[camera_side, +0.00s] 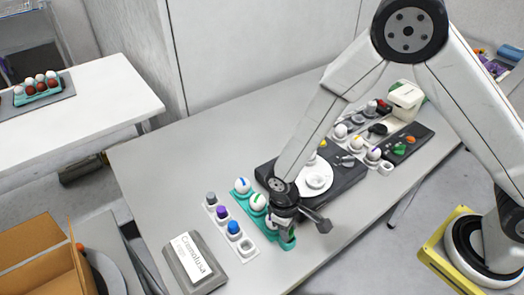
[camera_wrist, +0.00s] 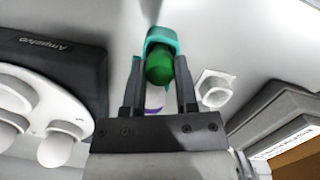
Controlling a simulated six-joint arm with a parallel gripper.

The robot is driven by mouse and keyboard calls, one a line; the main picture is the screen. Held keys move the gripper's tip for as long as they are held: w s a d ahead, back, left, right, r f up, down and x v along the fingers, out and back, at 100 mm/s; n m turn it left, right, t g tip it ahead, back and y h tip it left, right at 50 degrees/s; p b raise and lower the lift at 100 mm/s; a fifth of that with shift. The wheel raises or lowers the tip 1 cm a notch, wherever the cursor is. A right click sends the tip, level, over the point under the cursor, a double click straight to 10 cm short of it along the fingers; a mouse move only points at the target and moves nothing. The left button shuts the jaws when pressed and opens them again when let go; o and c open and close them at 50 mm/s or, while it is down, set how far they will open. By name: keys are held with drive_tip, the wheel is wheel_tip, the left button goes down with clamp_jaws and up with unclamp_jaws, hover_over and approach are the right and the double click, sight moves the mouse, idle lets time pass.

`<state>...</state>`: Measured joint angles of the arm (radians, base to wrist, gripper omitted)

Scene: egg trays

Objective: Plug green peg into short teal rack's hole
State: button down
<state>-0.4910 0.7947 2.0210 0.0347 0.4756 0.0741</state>
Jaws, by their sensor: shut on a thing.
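The green peg (camera_wrist: 158,68) is between my gripper's fingers (camera_wrist: 158,88) in the wrist view, and the fingers are shut on it. The teal rack (camera_wrist: 161,35) shows just beyond the peg; its end curves around the peg's far side. I cannot tell whether the peg is in a hole or above it. In the side view, my gripper (camera_side: 287,222) is low over the near end of the teal rack (camera_side: 266,236), with a bit of green (camera_side: 287,238) below it. White eggs with blue and green marks sit along this rack. My gripper hides the rack's near hole.
A white rack (camera_side: 244,248) with grey, purple and blue pegs and an empty near hole stands left of the teal rack. A grey box with a white label (camera_side: 189,260) is farther left. A dark tray with a white plate (camera_side: 341,180) lies right of my gripper.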

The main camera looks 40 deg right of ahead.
drive_tip(key=shift+f, duration=0.6)
idle(1.0)
drive_tip(key=shift+c, duration=1.5)
unclamp_jaws()
drive_tip(key=shift+w+a+r, duration=0.1)
drive_tip(key=shift+w+r, duration=0.1)
drive_tip(key=shift+r, duration=1.1)
drive_tip(key=shift+w+a+r, duration=0.1)
drive_tip(key=shift+w+r, duration=0.05)
drive_tip(key=shift+r, duration=1.1)
drive_tip(key=shift+w+r, duration=0.2)
drive_tip(key=shift+r, duration=1.1)
wheel_tip(320, 180, up, 6)
drive_tip(key=shift+r, duration=0.2)
